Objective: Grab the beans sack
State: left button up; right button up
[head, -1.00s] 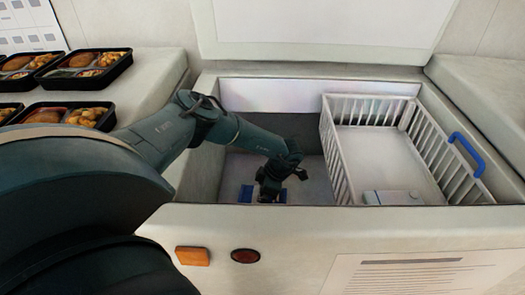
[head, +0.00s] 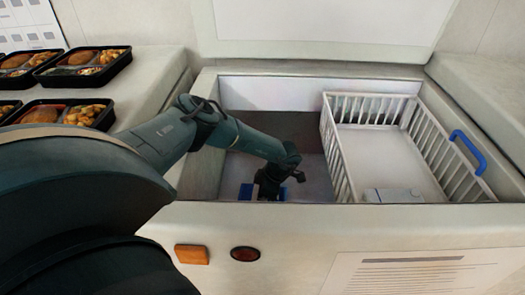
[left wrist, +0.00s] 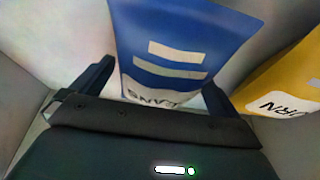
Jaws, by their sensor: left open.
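The blue beans sack (left wrist: 180,45), with white bars and partly hidden lettering, fills the middle of the left wrist view. In the head view only small blue parts of it (head: 246,192) show beside my gripper, deep in the left part of the open chest. My left gripper (left wrist: 155,88) is open, one finger on each side of the sack's near end. I cannot tell whether the fingers touch it. In the head view the gripper (head: 268,190) points down into the chest, partly hidden by the front wall. My right gripper is not in view.
A yellow sack (left wrist: 290,80) lies close to the right finger. A white wire basket (head: 342,150) with a blue handle fills the chest's right side and holds a small white box (head: 393,195). The chest's front rim (head: 330,211) stands before my arm. Bento trays (head: 85,75) sit at left.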

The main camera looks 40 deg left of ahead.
pick_arm(q)
jog(key=c, duration=1.3)
